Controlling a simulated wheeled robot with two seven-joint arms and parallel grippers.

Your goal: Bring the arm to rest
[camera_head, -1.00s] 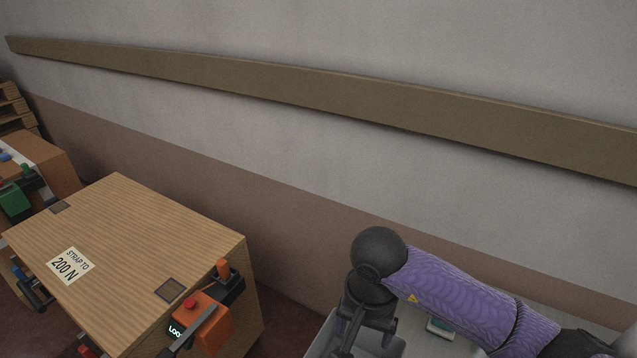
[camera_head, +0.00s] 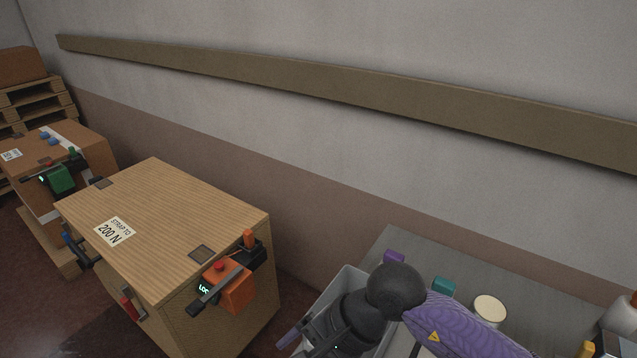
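My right arm (camera_head: 462,325), in a purple sleeve with dark joints, comes in from the lower right. Its dark wrist end points down and left over a light grey bin (camera_head: 345,280). My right gripper (camera_head: 318,346) shows only in part at the bottom edge; its fingertips are not clear, so I cannot tell whether it is open or holds anything. My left arm and gripper are out of view.
A wooden crate (camera_head: 165,210) labelled "STRAP TO 200 N" stands left of the bin, with an orange tensioning tool (camera_head: 230,288) on its side. A grey bench (camera_head: 400,245) carries a cream roll (camera_head: 490,308) and small coloured items. A cardboard box (camera_head: 95,150) and pallets (camera_head: 40,100) stand farther left.

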